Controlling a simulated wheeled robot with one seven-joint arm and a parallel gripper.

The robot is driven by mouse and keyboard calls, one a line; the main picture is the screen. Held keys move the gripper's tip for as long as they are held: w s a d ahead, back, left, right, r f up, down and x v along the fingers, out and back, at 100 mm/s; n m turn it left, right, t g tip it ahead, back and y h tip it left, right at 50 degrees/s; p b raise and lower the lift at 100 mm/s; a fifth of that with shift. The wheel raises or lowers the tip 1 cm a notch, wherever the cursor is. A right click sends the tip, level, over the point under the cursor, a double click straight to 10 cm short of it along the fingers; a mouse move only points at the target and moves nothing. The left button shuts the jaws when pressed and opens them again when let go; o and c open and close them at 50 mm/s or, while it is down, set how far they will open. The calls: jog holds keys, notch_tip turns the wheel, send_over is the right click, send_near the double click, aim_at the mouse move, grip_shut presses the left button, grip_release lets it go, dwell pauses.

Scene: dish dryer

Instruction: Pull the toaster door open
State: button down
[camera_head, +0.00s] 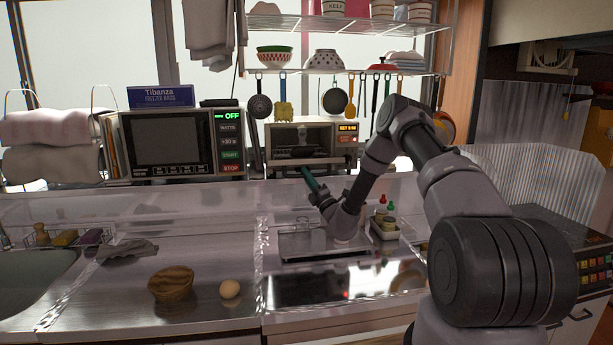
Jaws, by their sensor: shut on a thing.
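The toaster (343,152) is a small boxy oven on the back ledge, with a lit orange display at its right. Its front opening (300,134) looks dark. A flat dark strip, seemingly the toaster door (325,161), runs along the lower front; how far it is open is hard to tell. My gripper (305,170) reaches up and left to this strip from the front, with a teal part showing along it. It is shut on the toaster door at its front edge, though the contact is small and partly hidden by the gripper.
A microwave (165,140) stands left of the toaster, with a freezer bag box (160,97) on top. A tray (300,250) and a condiment caddy (385,228) sit below my forearm. Utensils and pans hang above. A wooden bowl (171,284) and an egg (229,289) lie on the front counter.

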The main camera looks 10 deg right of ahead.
jog(key=c, duration=0.8)
grip_release()
jog(key=v, duration=1)
jog(key=shift+s+f, duration=0.2)
jog(key=shift+s, duration=0.1)
jog(key=shift+d, duration=0.15)
